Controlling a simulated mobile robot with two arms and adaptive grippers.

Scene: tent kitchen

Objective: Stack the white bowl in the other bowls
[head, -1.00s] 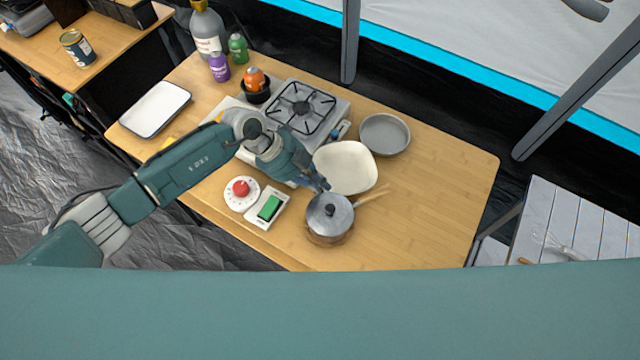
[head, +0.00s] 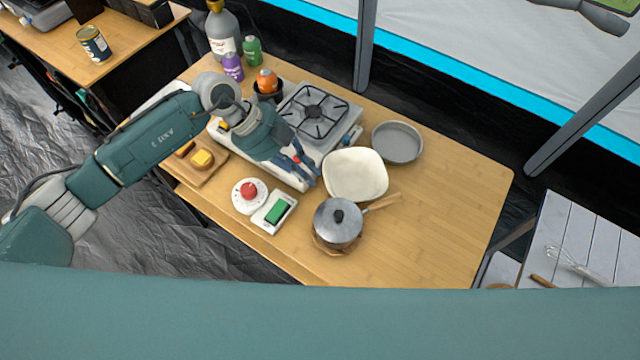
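The white bowl (head: 356,175), squarish with rounded corners, sits upright on the wooden table, in front of the stove's right side. A round grey bowl or shallow pan (head: 397,142) stands apart from it, behind and to the right. I see no other clear bowl stack. My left gripper (head: 308,172) is just left of the white bowl, over the stove's front edge, fingers pointing toward the bowl. A small gap shows between them. Its finger opening is too small to make out. My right gripper is not in view.
A lidded pot (head: 337,222) with a wooden handle stands in front of the white bowl. A gas stove (head: 318,112), a scale (head: 274,212), a timer (head: 249,196) and a board with butter (head: 203,160) are nearby. The table's right side is clear.

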